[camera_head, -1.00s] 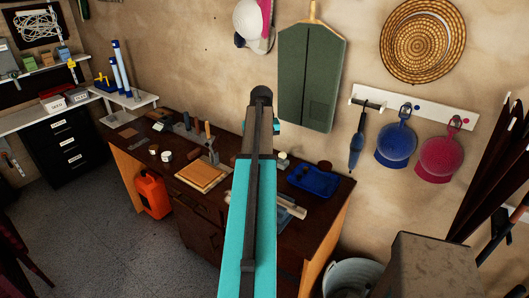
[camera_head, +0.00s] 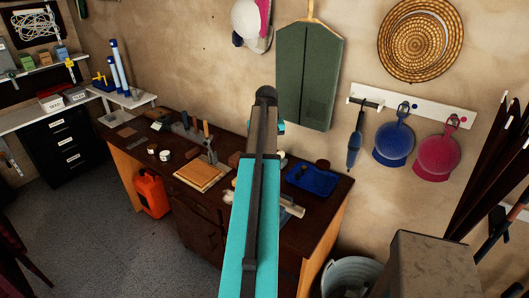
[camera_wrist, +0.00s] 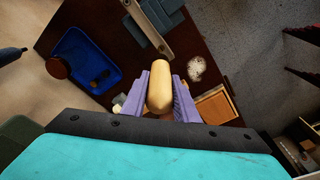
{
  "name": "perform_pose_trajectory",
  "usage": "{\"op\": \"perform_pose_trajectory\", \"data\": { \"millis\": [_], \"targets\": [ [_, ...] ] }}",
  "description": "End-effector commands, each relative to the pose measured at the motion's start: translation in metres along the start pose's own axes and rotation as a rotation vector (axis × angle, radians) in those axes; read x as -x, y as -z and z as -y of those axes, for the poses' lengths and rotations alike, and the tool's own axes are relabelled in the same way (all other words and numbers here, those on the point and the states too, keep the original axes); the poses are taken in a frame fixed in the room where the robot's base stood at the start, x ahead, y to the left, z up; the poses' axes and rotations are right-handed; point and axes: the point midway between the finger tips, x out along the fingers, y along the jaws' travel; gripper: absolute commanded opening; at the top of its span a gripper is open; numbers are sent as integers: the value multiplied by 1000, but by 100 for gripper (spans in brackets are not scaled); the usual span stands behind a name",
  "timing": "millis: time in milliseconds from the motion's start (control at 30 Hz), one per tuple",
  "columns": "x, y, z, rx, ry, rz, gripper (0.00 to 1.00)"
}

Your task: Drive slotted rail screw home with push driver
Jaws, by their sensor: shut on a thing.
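In the wrist view my gripper (camera_wrist: 160,82) has two purple fingers, shut on a pale yellow rounded handle (camera_wrist: 162,97), which looks like the push driver's. The handle's end points toward the camera, and its shaft and tip are hidden. The bar is partly hidden by my arm in the head view (camera_head: 290,208). I cannot make out the slotted screw. My gripper is hidden behind my teal arm in the head view.
The dark workbench (camera_head: 312,222) holds a blue tray (camera_head: 313,181) at right and a wooden board (camera_head: 200,176) at left. Several small tools and pots stand behind the board. An orange can (camera_head: 152,194) stands on the floor, and a grey bucket (camera_head: 350,276) stands right of the bench.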

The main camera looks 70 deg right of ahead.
Motion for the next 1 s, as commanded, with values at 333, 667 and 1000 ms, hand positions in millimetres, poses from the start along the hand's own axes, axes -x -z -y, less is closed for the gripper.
{"op": "perform_pose_trajectory", "data": {
  "millis": [333,667,1000],
  "targets": [
    [-22,-3,0,0,0,-1,0],
    [-41,-5,0,0,0,0,0],
    [-56,-6,1,1,0,-1,0]
  ]
}}
